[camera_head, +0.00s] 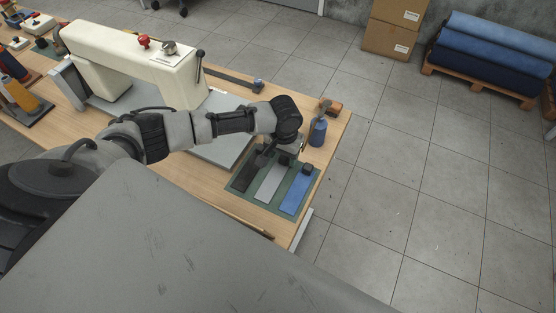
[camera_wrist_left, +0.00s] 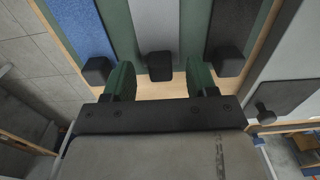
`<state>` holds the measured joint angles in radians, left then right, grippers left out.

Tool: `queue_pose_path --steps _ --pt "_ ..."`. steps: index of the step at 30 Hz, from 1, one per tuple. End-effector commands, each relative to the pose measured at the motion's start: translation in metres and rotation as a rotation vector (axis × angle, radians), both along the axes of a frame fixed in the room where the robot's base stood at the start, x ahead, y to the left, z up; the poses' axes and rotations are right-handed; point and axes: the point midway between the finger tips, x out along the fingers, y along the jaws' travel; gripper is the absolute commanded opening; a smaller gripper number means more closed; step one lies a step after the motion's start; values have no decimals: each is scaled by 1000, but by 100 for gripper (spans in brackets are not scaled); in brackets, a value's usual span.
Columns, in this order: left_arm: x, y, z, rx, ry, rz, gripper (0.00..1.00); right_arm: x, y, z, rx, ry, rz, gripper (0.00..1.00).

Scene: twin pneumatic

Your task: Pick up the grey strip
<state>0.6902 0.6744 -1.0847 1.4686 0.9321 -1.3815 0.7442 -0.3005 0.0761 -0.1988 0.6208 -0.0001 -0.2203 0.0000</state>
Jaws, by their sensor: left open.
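The grey strip (camera_head: 269,184) lies on a green mat (camera_head: 235,188) near the table's right end, between a dark strip (camera_head: 247,175) and a blue strip (camera_head: 296,194). In the left wrist view the grey strip (camera_wrist_left: 155,25) has a black block (camera_wrist_left: 159,65) at its near end. My left gripper (camera_head: 285,153) is over that end in the head view. In the left wrist view its two green fingers (camera_wrist_left: 161,78) are open, one on each side of the grey strip's block. My right gripper is not in view.
A cream sewing machine (camera_head: 135,62) stands on the wooden table (camera_head: 333,128) to the left. A blue bottle (camera_head: 318,132) stands close right of my left gripper. Blue rolls (camera_head: 495,50) and cardboard boxes (camera_head: 393,28) are on the floor beyond.

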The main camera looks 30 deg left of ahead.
Motion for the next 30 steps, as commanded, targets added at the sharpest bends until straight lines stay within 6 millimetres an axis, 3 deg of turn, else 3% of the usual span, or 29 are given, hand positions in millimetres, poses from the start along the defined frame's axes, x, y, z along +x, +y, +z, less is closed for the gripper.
queue_pose_path --steps 5,12,22,30 --pt "0 0 -18 1 0 1 57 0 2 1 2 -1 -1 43" --pt "0 0 -19 0 -1 0 57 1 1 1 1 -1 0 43" --pt "0 0 -18 0 -1 0 7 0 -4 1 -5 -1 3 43" --pt "0 1 -16 0 -2 1 4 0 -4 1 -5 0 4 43"
